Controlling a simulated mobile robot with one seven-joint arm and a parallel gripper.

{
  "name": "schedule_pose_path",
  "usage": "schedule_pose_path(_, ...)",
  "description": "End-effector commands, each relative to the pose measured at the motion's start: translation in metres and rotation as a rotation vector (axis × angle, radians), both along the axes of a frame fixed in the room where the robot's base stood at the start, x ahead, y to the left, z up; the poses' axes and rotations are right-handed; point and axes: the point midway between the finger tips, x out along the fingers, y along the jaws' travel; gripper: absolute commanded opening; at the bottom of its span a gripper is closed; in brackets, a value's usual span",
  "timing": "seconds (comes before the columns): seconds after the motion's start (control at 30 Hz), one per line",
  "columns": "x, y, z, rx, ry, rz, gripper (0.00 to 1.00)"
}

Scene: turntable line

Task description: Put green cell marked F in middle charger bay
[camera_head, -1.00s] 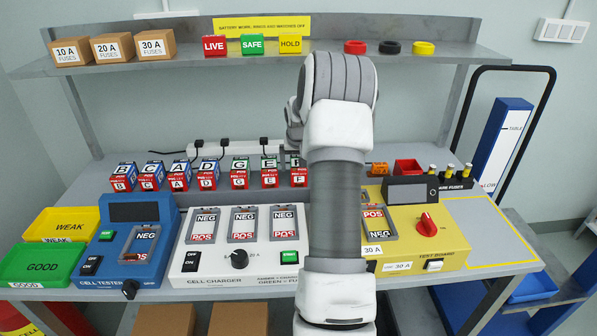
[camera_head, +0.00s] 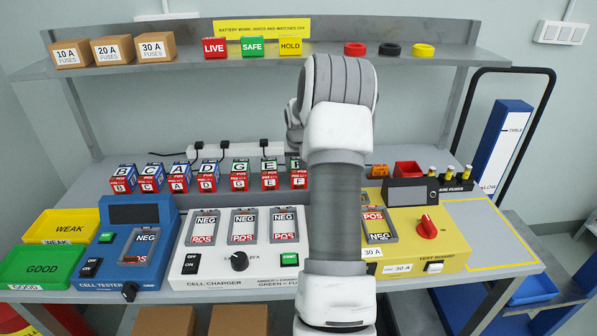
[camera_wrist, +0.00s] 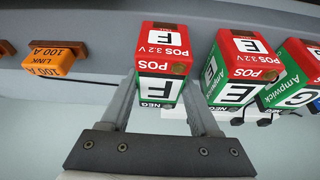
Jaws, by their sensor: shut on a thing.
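The green cell marked F (camera_wrist: 158,62), with a red top labelled POS 3.2 V, stands at the end of the cell row in the wrist view. My gripper (camera_wrist: 160,84) has one finger on each side of it and is shut on it. I cannot tell whether the cell is lifted. In the head view the F cell (camera_head: 299,180) shows partly beside my arm, which hides the gripper. The white cell charger (camera_head: 212,284) has three bays marked NEG and POS. The middle charger bay (camera_head: 243,226) shows its bare labels and holds no cell.
A green cell marked E (camera_wrist: 232,72) stands close beside the F cell. An orange 100 A link (camera_wrist: 50,62) lies on the other side. The blue cell tester (camera_head: 115,270) and yellow test board (camera_head: 455,250) flank the charger. The shelf (camera_head: 200,62) runs above.

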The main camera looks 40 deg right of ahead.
Motion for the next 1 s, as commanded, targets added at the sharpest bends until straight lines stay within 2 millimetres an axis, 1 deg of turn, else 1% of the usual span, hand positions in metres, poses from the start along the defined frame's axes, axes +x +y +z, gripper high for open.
schedule_pose_path(0.17, 0.000, -0.001, 0.005, -0.003, -0.003, 0.000, 0.00)
schedule_pose_path(0.27, 0.001, 0.000, 0.012, -0.002, -0.005, -0.001, 0.00)
schedule_pose_path(0.37, 0.001, -0.001, 0.026, -0.005, -0.005, 0.000, 0.00)
schedule_pose_path(0.5, 0.001, -0.001, 0.052, -0.005, -0.005, 0.000, 0.00)
schedule_pose_path(0.57, -0.007, -0.014, 0.057, -0.004, -0.005, -0.006, 0.00)
schedule_pose_path(0.8, -0.031, -0.056, 0.086, -0.003, -0.004, -0.005, 0.00)
schedule_pose_path(1.0, -0.046, -0.083, 0.105, -0.003, -0.004, -0.002, 0.00)
